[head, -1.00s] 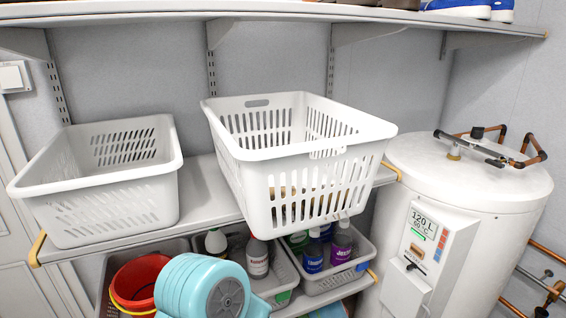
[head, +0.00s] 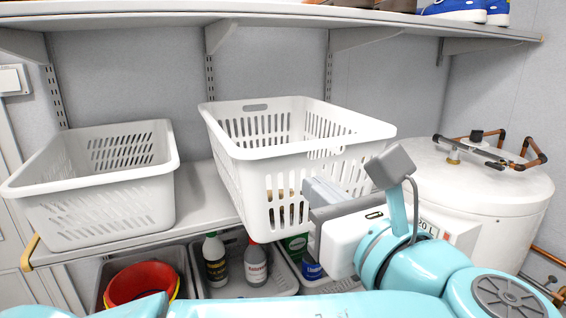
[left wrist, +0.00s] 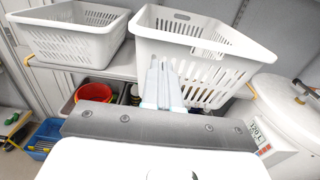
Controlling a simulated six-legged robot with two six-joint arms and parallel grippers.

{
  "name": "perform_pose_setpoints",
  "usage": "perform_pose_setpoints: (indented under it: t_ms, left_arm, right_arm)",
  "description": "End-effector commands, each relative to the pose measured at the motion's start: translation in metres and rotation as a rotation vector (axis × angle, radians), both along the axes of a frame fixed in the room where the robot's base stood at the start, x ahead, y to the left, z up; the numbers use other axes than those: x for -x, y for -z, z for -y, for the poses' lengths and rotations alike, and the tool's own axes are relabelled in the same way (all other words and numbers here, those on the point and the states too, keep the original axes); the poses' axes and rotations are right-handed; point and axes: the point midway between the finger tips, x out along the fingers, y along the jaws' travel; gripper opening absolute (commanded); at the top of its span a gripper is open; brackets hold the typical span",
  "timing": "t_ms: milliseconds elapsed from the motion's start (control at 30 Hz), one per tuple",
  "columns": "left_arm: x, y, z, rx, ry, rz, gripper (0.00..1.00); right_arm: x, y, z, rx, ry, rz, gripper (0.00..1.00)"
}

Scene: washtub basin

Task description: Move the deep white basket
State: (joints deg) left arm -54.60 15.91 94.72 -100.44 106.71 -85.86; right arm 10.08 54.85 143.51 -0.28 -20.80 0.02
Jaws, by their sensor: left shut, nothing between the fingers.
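The deep white basket (head: 262,150), with slotted walls, sits on the middle shelf in the head view. Its front part juts out past the shelf edge. It also shows in the left wrist view (left wrist: 200,42). My left gripper (head: 318,192) is in front of the basket's front wall, near its lower right part, and hides some of the slots. Its fingers (left wrist: 161,82) are shut together and empty, pointing at the front wall in the left wrist view. I cannot tell whether they touch it. My right gripper is not in view.
A shallower white basket (head: 100,205) stands on the same shelf (head: 200,195) to the left, with a gap between. Bottles (head: 256,265) and a red bucket (head: 142,283) are below. A white water heater (head: 480,190) stands at right. Another shelf (head: 270,12) runs above.

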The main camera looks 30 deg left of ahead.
Motion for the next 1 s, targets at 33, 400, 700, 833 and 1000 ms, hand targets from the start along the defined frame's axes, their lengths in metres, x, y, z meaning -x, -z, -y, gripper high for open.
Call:
perform_pose_setpoints:
  t_ms: [33, 400, 700, 833, 1000]
  left_arm:
    - [-0.007, -0.001, -0.01, 0.002, -0.005, -0.001, 0.0]
    - [-0.057, -0.001, -0.067, 0.001, -0.002, -0.002, 0.0]
    - [-0.073, 0.0, -0.086, 0.001, 0.001, -0.002, 0.0]
    - [-0.074, 0.001, -0.086, 0.001, 0.002, -0.002, 0.0]
    - [-0.074, 0.001, -0.086, 0.001, 0.002, -0.002, 0.0]
  right_arm:
    - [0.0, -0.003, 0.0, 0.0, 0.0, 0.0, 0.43]
    - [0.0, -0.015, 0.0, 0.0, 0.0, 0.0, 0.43]
    - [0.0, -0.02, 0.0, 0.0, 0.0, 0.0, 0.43]
    - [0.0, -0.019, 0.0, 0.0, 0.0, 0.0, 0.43]
    - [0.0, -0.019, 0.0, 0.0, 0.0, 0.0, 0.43]
